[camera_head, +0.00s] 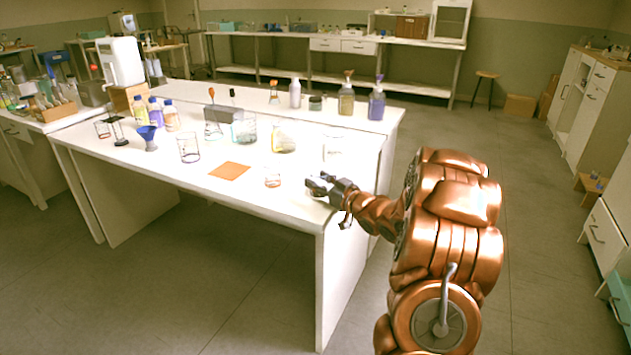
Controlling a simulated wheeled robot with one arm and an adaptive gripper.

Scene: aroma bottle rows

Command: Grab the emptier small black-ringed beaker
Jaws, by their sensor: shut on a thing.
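My gripper (323,186) is low over the right front corner of the white table. It is shut on a small clear object, probably a small glass beaker, which the fingers mostly hide. Its ring colour and fill level cannot be made out. Another small beaker (272,177) with a reddish line stands on the table to the left of my gripper. A small dark-marked vessel (119,133) stands at the far left of the table.
An orange mat (230,171) lies left of the small beaker. A clear beaker (334,149) stands behind my gripper, and a beaker with yellowish contents (284,140) is further back. A blue funnel (148,138) and several bottles stand left.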

